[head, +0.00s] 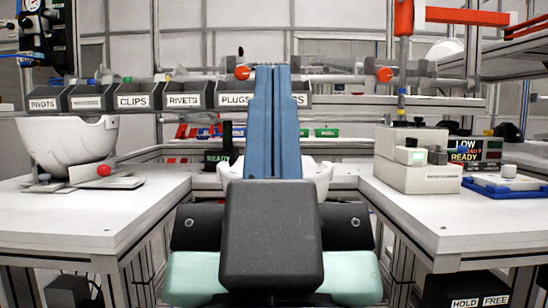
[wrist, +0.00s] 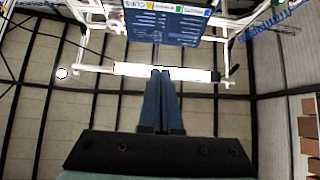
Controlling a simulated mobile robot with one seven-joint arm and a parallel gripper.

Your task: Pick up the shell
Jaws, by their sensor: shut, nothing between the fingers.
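A white helmet shell (head: 72,145) sits on a stand on the left table, open side up. Another white shell-like piece (head: 318,178) is in the middle behind my arm and mostly hidden by it. My gripper (head: 273,70) points upward in the middle of the head view, its two long blue fingers together and empty. It is apart from the left shell. In the wrist view my gripper (wrist: 160,72) shows the same closed fingers. No shell is seen in that view.
A row of dark labelled bins (head: 140,95) and a rail with red knobs span the back. The right table holds grey boxes (head: 418,172), a lit display (head: 474,150) and a blue tray (head: 503,186). The wrist view shows a hanging blue board (wrist: 165,22) and a light bar (wrist: 120,70).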

